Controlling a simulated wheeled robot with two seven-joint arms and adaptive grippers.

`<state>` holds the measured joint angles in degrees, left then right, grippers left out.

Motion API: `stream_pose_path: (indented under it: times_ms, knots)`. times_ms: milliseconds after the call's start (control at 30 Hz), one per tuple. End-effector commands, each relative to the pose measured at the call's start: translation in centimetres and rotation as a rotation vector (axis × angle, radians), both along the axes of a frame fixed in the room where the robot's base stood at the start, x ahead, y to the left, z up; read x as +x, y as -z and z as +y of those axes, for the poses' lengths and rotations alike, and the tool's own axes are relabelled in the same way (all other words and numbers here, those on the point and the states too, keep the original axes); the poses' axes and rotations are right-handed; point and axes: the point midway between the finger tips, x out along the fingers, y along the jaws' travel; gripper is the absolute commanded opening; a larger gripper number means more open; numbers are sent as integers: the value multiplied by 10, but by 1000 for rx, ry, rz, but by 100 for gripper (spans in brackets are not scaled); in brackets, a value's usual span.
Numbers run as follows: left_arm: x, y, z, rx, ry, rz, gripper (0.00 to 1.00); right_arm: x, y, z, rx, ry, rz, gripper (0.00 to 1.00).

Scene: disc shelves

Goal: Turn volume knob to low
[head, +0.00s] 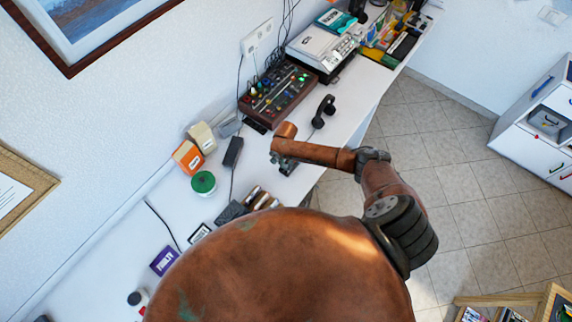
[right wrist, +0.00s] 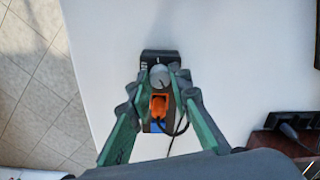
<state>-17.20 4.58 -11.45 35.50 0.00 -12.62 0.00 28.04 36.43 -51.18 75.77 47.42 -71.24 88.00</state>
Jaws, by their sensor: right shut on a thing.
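In the right wrist view, a small black box (right wrist: 159,55) with a round grey volume knob (right wrist: 159,76) on top lies on the white table. My right gripper (right wrist: 160,79) comes down over it, with its green fingers on either side of the knob. It is shut on the knob. An orange part (right wrist: 159,104) and a black cable sit just below the knob, between the fingers. In the head view, my right gripper (head: 284,162) is over the table near its front edge and hides most of the box. The knob's setting cannot be read. My left gripper is not in view.
On the white table (head: 340,125) a dark mixer (head: 278,92) and a black handset (head: 323,108) stand beyond the gripper. A green-topped round can (head: 203,183) and an orange-and-white box (head: 188,156) stand to its left. The table's edge and tiled floor lie to the right.

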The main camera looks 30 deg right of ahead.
Motion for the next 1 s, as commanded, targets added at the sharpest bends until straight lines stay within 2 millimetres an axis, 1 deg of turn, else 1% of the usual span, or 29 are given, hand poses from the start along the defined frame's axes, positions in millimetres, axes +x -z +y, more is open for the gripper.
stream_pose_path:
  times_ms: [33,200,567,767,1000]
  knots:
    - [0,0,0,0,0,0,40,0,0,0,0,0,0,11]
    - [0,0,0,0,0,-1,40,0,0,0,0,0,0,0]
    - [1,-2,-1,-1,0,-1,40,0,-1,0,0,-28,0,0]
    - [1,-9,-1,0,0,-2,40,-1,-1,1,0,-125,1,0]
    - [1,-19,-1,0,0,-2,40,-1,-2,1,1,-325,2,0]
